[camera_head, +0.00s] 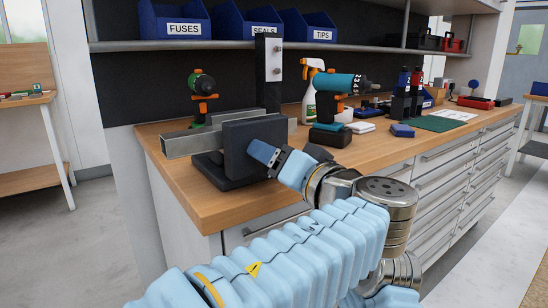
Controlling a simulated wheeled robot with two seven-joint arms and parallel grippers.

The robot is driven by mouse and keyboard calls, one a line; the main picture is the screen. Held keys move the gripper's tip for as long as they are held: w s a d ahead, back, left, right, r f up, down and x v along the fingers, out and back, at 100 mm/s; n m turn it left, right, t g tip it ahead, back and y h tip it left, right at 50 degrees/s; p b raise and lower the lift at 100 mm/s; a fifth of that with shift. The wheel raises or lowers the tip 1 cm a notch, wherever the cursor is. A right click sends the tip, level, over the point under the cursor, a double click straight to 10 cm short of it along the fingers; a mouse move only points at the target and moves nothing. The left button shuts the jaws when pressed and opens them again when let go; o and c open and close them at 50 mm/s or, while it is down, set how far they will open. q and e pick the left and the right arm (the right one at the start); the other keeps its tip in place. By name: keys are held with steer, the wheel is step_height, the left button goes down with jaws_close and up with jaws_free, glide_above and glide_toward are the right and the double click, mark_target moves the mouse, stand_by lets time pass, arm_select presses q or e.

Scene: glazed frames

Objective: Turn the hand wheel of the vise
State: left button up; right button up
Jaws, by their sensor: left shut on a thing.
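The vise (248,137) stands at the near left end of the wooden workbench, a dark block on a dark base. A grey metal bar (192,144) lies across its jaws and sticks out to the left. My left gripper (262,152) is at the front face of the vise, its blue-grey fingers tilted toward it. It is shut on a part at the vise's front, where the hand wheel would be. The hand wheel is hidden by the fingers and wrist, so its turn angle cannot be told. My right gripper is not in view.
A green-and-orange power tool (200,90) stands behind the vise, and a teal drill (335,95) to its right. Blue bins (180,20) line the shelf above. Drawers (450,160) are below.

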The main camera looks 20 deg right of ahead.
arm_select(q)
steer(key=m+p, duration=0.2)
steer(key=m, duration=0.3)
steer(key=shift+d+m, duration=0.1)
steer(key=shift+m, duration=0.3)
steer(key=m+p, duration=0.2)
steer(key=m, duration=0.2)
steer(key=shift+f, duration=0.1)
steer(key=m+p, duration=0.1)
steer(key=m, duration=0.2)
steer(key=shift+f, duration=0.15)
steer(key=m, duration=0.3)
steer(key=m+p, duration=0.1)
steer(key=shift+f+m, duration=0.25)
steer(key=shift+m, duration=0.15)
steer(key=m, duration=0.5)
steer(key=shift+s+f, duration=0.1)
steer(key=shift+f, duration=0.1)
steer(key=o, duration=1)
steer(key=shift+s, duration=0.1)
steer(key=shift+r, duration=0.15)
